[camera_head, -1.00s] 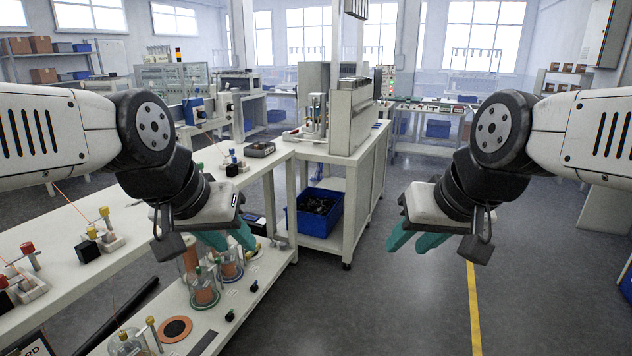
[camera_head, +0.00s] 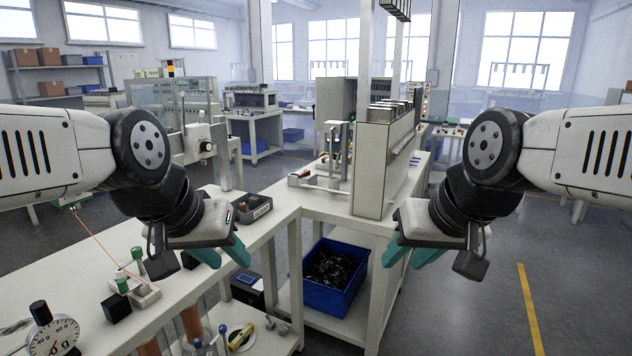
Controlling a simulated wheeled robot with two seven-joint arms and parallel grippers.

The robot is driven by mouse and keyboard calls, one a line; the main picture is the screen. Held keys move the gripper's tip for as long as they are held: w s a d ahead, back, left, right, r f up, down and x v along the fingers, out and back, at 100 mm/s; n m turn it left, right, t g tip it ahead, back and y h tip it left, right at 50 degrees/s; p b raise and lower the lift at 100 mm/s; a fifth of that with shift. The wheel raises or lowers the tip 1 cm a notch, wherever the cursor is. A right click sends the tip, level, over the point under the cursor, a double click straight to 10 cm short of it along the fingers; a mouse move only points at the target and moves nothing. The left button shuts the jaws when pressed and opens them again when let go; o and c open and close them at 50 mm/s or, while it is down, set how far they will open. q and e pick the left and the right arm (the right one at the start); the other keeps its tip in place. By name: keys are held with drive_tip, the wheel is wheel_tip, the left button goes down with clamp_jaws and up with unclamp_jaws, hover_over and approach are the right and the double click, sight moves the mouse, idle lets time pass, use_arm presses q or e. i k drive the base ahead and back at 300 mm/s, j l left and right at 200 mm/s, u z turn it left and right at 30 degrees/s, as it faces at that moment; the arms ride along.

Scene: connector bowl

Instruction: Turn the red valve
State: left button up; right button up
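I cannot make out a red valve for certain. A small red-ended part (camera_head: 301,173) lies on the far bench beside a metal fixture, too small to identify. My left gripper (camera_head: 224,256), with teal fingers, hangs over the near bench's right edge, its fingers apart and empty. My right gripper (camera_head: 408,258) hangs in front of the far bench's right end, its fingers apart and empty. Neither gripper touches anything that I can see.
A blue bin (camera_head: 322,302) of dark parts sits on the far bench's lower shelf. A grey box (camera_head: 250,208), a dial gauge (camera_head: 52,335) and a black block (camera_head: 117,307) stand on the near bench. Open floor (camera_head: 470,300) lies at right.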

sight(305, 172)
drive_tip(key=i+l+u, duration=0.1)
drive_tip(key=i+u, duration=0.3)
drive_tip(key=i+l+u, duration=0.2)
drive_tip(key=u, duration=0.2)
drive_tip(key=i+l+u, duration=0.3)
drive_tip(key=u, duration=0.15)
drive_tip(key=i+l, duration=0.35)
drive_tip(key=i+l+u, duration=0.1)
drive_tip(key=i+l, duration=0.25)
drive_tip(key=l, duration=0.2)
